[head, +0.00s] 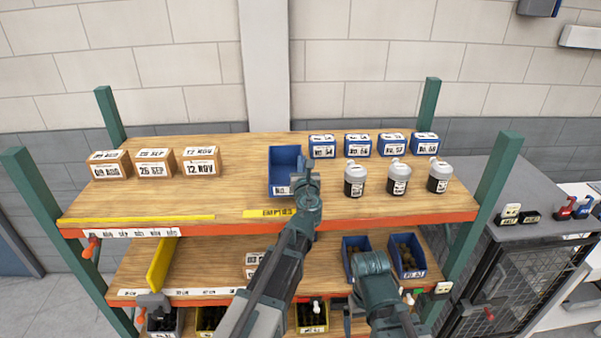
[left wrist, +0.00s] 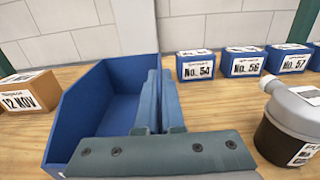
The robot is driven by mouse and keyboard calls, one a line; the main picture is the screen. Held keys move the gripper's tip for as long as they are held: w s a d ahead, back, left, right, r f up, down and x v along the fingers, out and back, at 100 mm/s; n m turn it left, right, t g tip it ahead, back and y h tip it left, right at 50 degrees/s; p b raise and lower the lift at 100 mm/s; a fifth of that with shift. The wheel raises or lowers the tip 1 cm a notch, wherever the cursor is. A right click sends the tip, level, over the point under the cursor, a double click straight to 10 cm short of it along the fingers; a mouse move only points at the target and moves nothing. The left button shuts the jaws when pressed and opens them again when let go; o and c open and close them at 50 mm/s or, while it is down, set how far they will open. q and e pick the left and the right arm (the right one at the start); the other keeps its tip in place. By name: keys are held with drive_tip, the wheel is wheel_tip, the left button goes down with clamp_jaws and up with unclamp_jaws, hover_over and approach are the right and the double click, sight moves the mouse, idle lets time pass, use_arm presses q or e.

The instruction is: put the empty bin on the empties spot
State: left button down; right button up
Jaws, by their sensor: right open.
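The empty bin (head: 285,158) is blue and open-topped, on the upper shelf in the head view; its inside shows bare in the left wrist view (left wrist: 105,98). My left gripper (head: 307,178) is at the bin's right side. In the left wrist view its two fingers (left wrist: 157,100) are close together along the bin's right wall, which they hide; they appear shut on it. A yellow label strip (head: 268,213), apparently reading EMPTIES, lies on the shelf edge in front of the bin. Whether the bin's base touches the shelf is hidden. My right gripper (head: 370,264) is low, near the lower shelf, its fingers mostly hidden.
Dated cartons (head: 155,163) stand left of the bin. Numbered blue boxes (head: 358,145) stand behind right, and grey-topped bottles (head: 397,178) stand at right. Filled blue bins (head: 406,257) sit on the lower shelf. The upper shelf is clear between cartons and bin.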

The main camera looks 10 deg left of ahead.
use_arm(q)
wheel_tip(320, 180, down, 4)
drive_tip(key=shift+r+b, duration=0.25)
drive_tip(key=shift+b, duration=0.85)
drive_tip(key=shift+s+d, duration=0.15)
drive_tip(key=shift+s, duration=0.05)
drive_tip(key=shift+r, duration=0.1)
drive_tip(key=shift+w+a, duration=0.1)
drive_tip(key=shift+a, duration=0.1)
drive_tip(key=c, duration=1.5)
unclamp_jaws()
drive_tip(key=shift+d+f, duration=0.15)
drive_tip(key=shift+f, duration=0.05)
drive_tip(key=o, duration=0.5)
drive_tip(key=shift+c, duration=0.2)
use_arm(e)
drive_tip(key=f, duration=0.3)
drive_tip(key=shift+d+f, duration=0.2)
drive_tip(key=shift+f, duration=0.1)
